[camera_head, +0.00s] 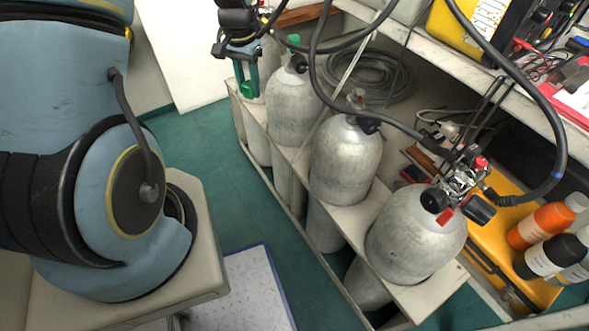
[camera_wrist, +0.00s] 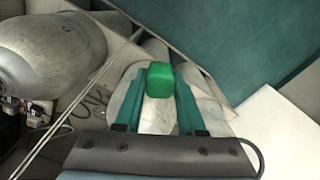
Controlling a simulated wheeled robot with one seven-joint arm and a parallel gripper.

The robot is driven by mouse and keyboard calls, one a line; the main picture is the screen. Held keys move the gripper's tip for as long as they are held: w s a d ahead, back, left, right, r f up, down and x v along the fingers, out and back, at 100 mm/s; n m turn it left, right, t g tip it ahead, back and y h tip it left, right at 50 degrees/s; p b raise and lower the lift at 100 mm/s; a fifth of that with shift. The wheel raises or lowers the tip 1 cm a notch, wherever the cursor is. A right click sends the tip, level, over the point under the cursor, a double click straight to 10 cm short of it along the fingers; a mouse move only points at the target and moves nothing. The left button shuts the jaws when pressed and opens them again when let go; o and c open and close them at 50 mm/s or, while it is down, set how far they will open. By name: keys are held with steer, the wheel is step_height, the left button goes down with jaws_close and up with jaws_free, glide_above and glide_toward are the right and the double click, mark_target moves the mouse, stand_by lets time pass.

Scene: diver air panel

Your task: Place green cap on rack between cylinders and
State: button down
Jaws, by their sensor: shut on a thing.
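My gripper (camera_head: 246,78) is shut on the green cap (camera_head: 247,89), which sits between its two teal fingers. The wrist view shows the green cap (camera_wrist: 159,80) at the tips of my gripper (camera_wrist: 160,72). It is over or at the far-left end of the pale rack (camera_head: 351,216), left of the far grey cylinder (camera_head: 293,108). Whether the cap touches the rack cannot be told. A middle cylinder (camera_head: 345,162) and a near cylinder (camera_head: 414,238) also stand upright in the rack. In the wrist view, a cylinder (camera_wrist: 55,50) is at upper left.
The far cylinder has a green piece (camera_head: 294,40) on its valve. Black hoses (camera_head: 335,90) arch over the cylinders. A red-and-black regulator (camera_head: 462,178) sits on the near one. A yellow case (camera_head: 490,235) and bottles (camera_head: 540,225) stand at right. Green floor (camera_head: 205,140) lies open left of the rack.

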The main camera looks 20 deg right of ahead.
steer(key=s+d+f+m+b, duration=0.3)
steer(key=d+f+b, duration=0.3)
steer(key=m+b, duration=0.3)
steer(key=b, duration=0.6)
glide_above(298, 159)
step_height(298, 159, down, 8)
step_height(298, 159, down, 10)
steer(key=shift+f+b, duration=0.15)
steer(key=shift+b, duration=0.95)
steer(key=c, duration=0.5)
jaws_free()
step_height(298, 159, up, 12)
steer(key=p, duration=0.3)
